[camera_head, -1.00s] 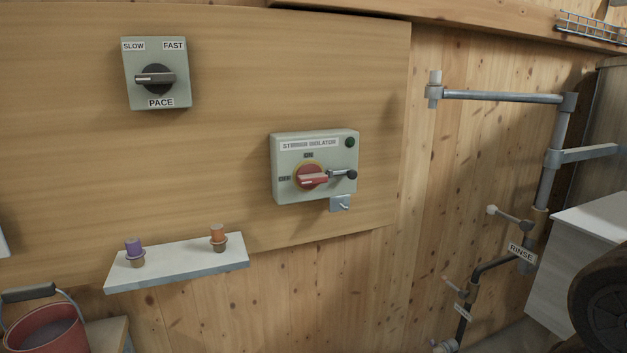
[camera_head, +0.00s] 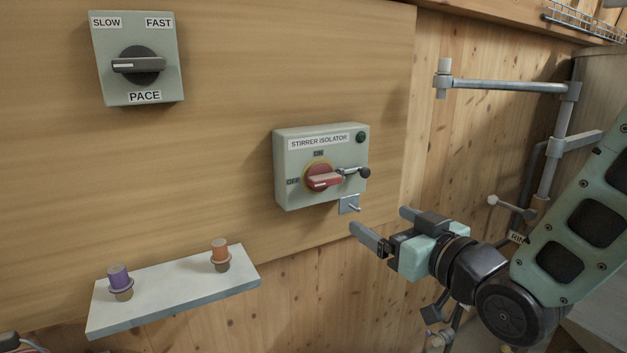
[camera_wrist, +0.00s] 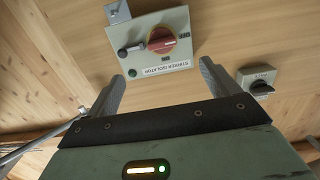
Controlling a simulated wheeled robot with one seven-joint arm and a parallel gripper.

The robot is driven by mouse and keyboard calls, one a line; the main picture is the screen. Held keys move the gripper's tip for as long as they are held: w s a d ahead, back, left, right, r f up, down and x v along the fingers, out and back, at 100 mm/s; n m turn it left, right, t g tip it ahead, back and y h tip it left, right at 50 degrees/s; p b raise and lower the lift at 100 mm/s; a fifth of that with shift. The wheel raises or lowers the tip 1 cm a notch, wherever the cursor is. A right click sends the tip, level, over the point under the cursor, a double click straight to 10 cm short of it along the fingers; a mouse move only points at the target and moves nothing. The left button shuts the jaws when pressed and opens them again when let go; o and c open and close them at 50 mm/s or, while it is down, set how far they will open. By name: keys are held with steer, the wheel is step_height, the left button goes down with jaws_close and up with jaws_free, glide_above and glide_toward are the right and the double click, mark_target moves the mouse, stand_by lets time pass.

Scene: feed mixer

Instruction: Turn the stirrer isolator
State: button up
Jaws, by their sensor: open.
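The stirrer isolator (camera_head: 290,190) is a grey-green box on the wooden panel. Its red knob (camera_head: 322,180) sits on a yellow ring, with ON above and OFF to the left; its grip lies roughly level. A metal pin with a black ball end (camera_head: 363,173) sits at the knob's right; I cannot tell if it goes into the knob. My gripper (camera_head: 380,223) is open and empty, below and right of the box, apart from it. In the wrist view the isolator appears upside down, its red knob (camera_wrist: 161,40) beyond and between the fingers (camera_wrist: 162,78).
A small hook plate (camera_head: 349,205) is just under the box, near my fingertips. A grey shelf (camera_head: 175,290) with a purple and an orange plug is lower left. The PACE switch (camera_head: 138,85) is upper left. Pipes (camera_head: 510,86) run at the right, behind my arm.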

steer(key=p, duration=0.7)
glide_toward(329, 182)
steer(key=shift+t, duration=0.3)
steer(key=x, duration=0.8)
steer(key=shift+w+a, duration=0.1)
steer(key=shift+a, duration=0.05)
steer(key=shift+w+a+f+p, duration=0.15)
steer(key=shift+w+a+p, duration=0.2)
steer(key=shift+w, duration=0.2)
steer(key=c, duration=1)
